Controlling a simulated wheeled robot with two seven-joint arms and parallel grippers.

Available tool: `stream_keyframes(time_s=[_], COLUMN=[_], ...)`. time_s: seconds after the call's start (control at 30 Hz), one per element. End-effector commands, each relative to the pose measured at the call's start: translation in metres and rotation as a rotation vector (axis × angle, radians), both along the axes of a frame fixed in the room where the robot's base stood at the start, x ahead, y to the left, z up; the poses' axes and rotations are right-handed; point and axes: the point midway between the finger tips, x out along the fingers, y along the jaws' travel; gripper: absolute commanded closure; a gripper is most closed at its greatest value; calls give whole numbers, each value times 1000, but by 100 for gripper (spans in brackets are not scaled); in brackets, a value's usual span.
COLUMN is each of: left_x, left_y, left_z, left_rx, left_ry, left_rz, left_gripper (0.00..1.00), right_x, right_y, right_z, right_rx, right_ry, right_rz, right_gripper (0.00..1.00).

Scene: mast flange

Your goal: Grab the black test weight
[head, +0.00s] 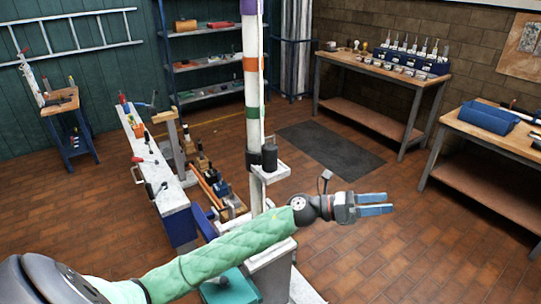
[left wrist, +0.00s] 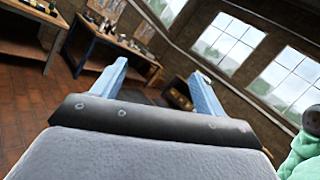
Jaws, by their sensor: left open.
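The black test weight (head: 269,156) is a dark cylinder with a small knob on top. It stands upright on a small white shelf (head: 272,173) fixed to the mast (head: 252,85), which is white with coloured bands. My left gripper (head: 391,204) is to the right of the weight and nearer to me, pointing right, away from the mast. Its blue fingers are apart with nothing between them. In the left wrist view the open fingers (left wrist: 155,92) face windows and benches, and the weight is not seen there. My right gripper is not in view.
A white bench (head: 152,165) with tools stands left of the mast. Workbenches stand at the back (head: 385,75) and on the right (head: 490,133), the right one with a blue bin (head: 487,118). A dark mat (head: 330,150) lies on the open brick floor.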

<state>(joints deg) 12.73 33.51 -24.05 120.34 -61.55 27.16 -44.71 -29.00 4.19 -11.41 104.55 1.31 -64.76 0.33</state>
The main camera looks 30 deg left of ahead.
Motion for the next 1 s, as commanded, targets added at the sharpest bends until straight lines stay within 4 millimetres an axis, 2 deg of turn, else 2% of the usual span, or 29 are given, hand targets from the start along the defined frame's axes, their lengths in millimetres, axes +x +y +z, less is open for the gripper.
stream_keyframes(time_s=[0.03, 0.17, 0.27, 0.37, 0.47, 0.57, 0.7, 0.8, 0.9, 1.0], left_x=[3, 8, 16, 28, 42, 54, 65, 67, 65, 64], left_y=[1, 13, 35, 70, 117, 172, 254, 300, 330, 347], left_z=[6, 1, -6, -10, -8, 1, 28, 48, 64, 73], left_rx=[109, 407, 640, 876, 1111, 1340, 1617, 1753, 1835, 1877], left_ry=[-79, -272, -394, -489, -550, -572, -539, -488, -443, -412], left_rz=[-41, -159, -253, -349, -446, -549, -684, -761, -811, -841], left_gripper=[27, 27, 27, 27, 27, 27, 27, 27, 27, 27], right_x=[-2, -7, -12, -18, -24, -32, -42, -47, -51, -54], right_y=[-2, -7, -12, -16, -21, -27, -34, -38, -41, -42], right_z=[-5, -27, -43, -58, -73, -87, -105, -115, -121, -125], right_rx=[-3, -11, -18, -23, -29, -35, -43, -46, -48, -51], right_ry=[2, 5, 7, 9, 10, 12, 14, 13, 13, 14], right_rz=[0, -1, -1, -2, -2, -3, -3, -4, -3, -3], right_gripper=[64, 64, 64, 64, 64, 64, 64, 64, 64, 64])
